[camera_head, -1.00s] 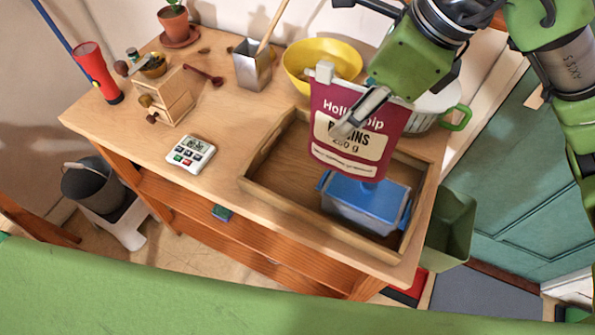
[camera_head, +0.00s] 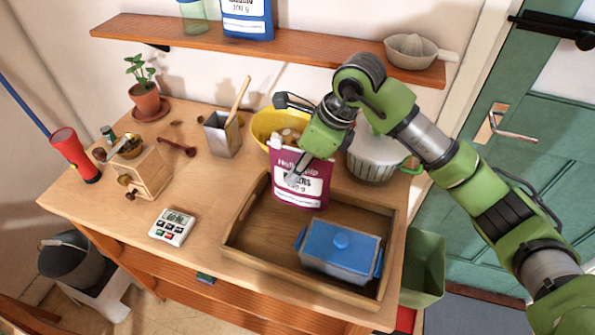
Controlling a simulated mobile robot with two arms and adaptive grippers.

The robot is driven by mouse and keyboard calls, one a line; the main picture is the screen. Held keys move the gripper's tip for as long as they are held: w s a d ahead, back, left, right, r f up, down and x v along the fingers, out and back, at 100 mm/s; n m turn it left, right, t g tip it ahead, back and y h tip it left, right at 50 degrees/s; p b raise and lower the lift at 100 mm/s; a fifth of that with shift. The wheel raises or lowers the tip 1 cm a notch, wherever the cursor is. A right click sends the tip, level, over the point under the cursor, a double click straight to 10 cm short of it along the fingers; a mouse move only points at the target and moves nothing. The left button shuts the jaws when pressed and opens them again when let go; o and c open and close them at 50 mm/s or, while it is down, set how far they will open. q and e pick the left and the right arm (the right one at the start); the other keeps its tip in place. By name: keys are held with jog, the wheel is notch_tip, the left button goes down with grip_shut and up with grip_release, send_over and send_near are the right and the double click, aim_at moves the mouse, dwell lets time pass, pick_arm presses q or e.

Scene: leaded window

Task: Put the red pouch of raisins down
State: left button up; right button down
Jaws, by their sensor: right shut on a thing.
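The red pouch of raisins (camera_head: 312,194), dark red with a white label, is upright at the back of the wooden tray (camera_head: 243,240). My right gripper (camera_head: 294,177) is shut on the pouch, with a finger across its front face. I cannot tell whether the bottom of the pouch touches the tray floor. A grey container with a blue lid (camera_head: 341,250) stands in the front right of the tray. My left gripper is not in view.
A yellow bowl (camera_head: 264,124) and a white pot with a green handle (camera_head: 371,165) stand close behind the tray. A timer (camera_head: 172,227), wooden mill (camera_head: 151,176) and metal holder (camera_head: 222,138) are to the left. The tray's left floor is clear.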

jog(key=f+p, duration=0.2)
jog(key=f, duration=0.1)
jog(key=shift+w+a, duration=0.15)
jog(key=shift+w, duration=0.15)
jog(key=shift+f, duration=0.4)
jog(key=shift+f, duration=0.1)
jog(key=c, duration=2)
grip_release()
jog(key=shift+f, duration=0.15)
jog(key=shift+c, duration=0.2)
jog(key=o, duration=0.4)
